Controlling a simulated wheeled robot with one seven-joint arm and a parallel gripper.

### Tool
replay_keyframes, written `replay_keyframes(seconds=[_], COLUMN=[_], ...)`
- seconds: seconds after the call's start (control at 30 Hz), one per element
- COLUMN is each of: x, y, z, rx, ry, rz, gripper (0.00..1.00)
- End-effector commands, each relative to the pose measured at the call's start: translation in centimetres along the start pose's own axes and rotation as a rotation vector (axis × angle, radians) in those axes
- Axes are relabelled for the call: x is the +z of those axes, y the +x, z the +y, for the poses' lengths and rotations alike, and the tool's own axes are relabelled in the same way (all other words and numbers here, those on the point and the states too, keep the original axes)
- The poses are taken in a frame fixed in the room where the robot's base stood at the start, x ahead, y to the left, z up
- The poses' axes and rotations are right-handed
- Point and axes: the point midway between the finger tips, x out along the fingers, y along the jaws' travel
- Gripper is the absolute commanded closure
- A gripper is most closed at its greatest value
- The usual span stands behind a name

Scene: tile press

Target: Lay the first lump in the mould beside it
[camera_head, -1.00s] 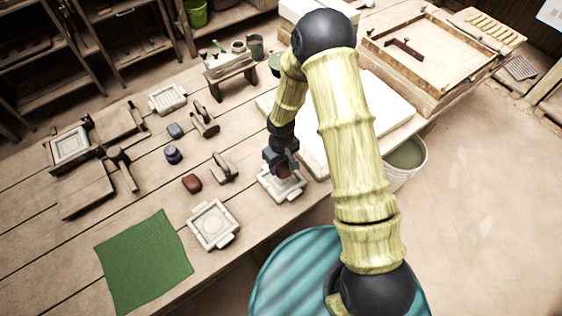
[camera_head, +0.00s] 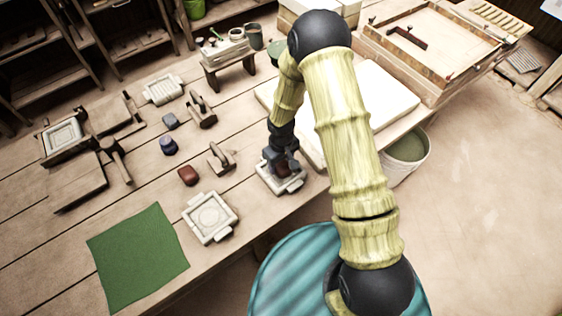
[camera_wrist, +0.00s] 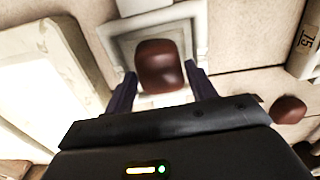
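My gripper (camera_head: 281,158) is low over the pale mould (camera_head: 263,189) at the table's front edge, left of the white slab. In the wrist view its two dark fingers (camera_wrist: 161,72) stand on either side of a reddish-brown lump (camera_wrist: 160,66), their tips against its sides. The lump sits within the outline of the square mould frame (camera_wrist: 201,22). I cannot tell whether its underside touches the mould floor. A second brown lump (camera_head: 188,175) lies on the table, left of the mould. Another pale mould (camera_head: 210,218) stands empty nearer the green cloth.
A wooden-handled tool (camera_head: 222,157) stands close left of the held lump. A white slab (camera_head: 385,93) lies just right. The green cloth (camera_head: 137,257) is at the front left.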

Motion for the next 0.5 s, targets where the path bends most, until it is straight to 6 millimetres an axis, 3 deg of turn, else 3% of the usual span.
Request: replay_keyframes(seconds=[0.03,0.1,0.5], x=[-0.01,-0.01,-0.04], y=[-0.02,-0.02,-0.58], z=[0.0,-0.01,-0.01], rx=[0.0,0.0,0.0], ry=[0.0,0.0,0.0], rz=[0.0,0.0,0.001], gripper=[0.33,0.24,0.24])
